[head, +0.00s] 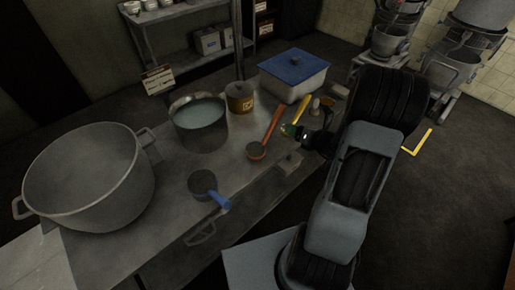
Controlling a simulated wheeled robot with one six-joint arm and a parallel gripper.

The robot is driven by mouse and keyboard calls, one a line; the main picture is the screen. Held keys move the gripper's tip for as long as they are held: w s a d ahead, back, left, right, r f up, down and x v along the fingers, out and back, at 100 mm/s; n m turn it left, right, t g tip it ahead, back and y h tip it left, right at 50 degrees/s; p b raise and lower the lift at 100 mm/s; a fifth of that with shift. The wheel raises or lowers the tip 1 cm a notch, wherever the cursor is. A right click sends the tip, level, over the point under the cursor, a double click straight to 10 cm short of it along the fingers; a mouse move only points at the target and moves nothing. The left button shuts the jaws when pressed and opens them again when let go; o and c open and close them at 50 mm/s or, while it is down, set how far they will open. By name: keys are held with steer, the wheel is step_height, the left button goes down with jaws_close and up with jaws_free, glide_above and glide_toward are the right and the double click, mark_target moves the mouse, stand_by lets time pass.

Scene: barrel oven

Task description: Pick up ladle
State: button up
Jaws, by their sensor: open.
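The ladle (257,150) lies on the metal table in the head view, with a round brown bowl towards the front and an orange-red handle running up and back to the right. My gripper (290,131) is open, just to the right of the ladle's handle. It looks empty, and its small dark fingers are hard to make out. I cannot tell whether it touches the handle or how high above the table it is.
A blue-handled pan (203,183), a big pot (85,180), a pot of pale liquid (199,125), a brown canister (239,97) and a blue-lidded box (293,78) stand on the table. A yellow-handled tool (301,108) lies behind my gripper.

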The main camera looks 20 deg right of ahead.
mark_target(278, 120)
steer(key=shift+m, duration=0.5)
steer(key=x, duration=0.5)
steer(key=d+p+x, duration=0.1)
steer(key=x, duration=0.2)
steer(key=shift+w+f, duration=0.1)
steer(key=shift+p+x, duration=1.05)
steer(key=shift+x, duration=1.7)
steer(key=shift+d+f, duration=0.1)
steer(key=shift+d, duration=0.05)
steer(key=c, duration=1.1)
